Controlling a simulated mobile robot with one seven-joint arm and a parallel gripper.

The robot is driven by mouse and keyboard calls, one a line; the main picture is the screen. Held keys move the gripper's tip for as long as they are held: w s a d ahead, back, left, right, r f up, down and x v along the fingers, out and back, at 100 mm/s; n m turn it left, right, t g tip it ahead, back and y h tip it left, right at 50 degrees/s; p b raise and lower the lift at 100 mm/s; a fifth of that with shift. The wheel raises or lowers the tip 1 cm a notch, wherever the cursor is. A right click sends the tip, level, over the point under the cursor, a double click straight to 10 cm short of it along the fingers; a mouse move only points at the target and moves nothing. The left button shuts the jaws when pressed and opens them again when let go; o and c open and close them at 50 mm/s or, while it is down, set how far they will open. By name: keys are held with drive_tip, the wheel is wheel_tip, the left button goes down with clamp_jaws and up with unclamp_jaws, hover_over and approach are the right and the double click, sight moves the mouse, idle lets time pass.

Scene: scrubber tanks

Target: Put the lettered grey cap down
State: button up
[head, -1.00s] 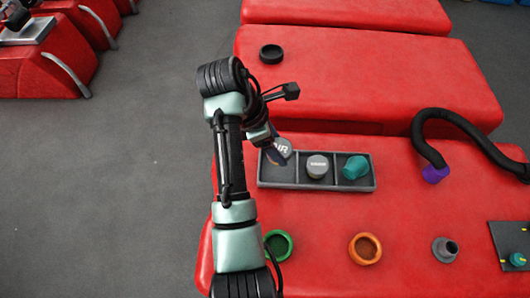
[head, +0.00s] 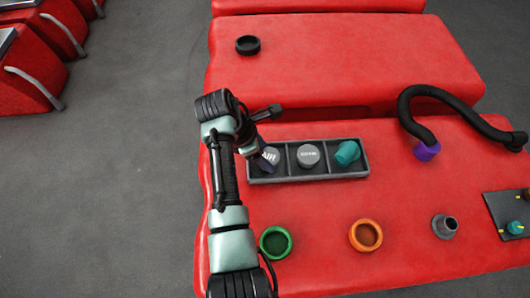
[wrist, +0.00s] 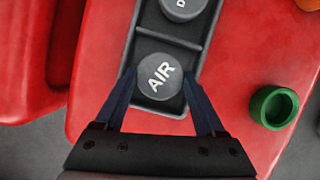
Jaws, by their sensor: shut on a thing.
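The grey cap lettered "AIR" (wrist: 160,77) is between the fingers of my gripper (wrist: 160,85) in the wrist view. My gripper is shut on it. The cap is in or just over the end compartment of the dark grey three-part tray (wrist: 158,121); whether it touches the tray floor I cannot tell. In the head view, the cap (head: 269,157) shows at the tray's left compartment (head: 262,180), partly hidden by my gripper (head: 267,160).
A second grey lettered cap (head: 308,156) fills the middle compartment and a teal piece (head: 347,152) the right one. A green ring (head: 275,242), an orange ring (head: 365,235) and a grey fitting (head: 445,227) stand in front. A black hose (head: 450,95) with a purple end lies right.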

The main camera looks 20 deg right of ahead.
drive_tip(key=o, duration=1.6)
drive_tip(key=shift+f, duration=0.1)
drive_tip(key=p+v, duration=0.1)
drive_tip(key=v, duration=1.1)
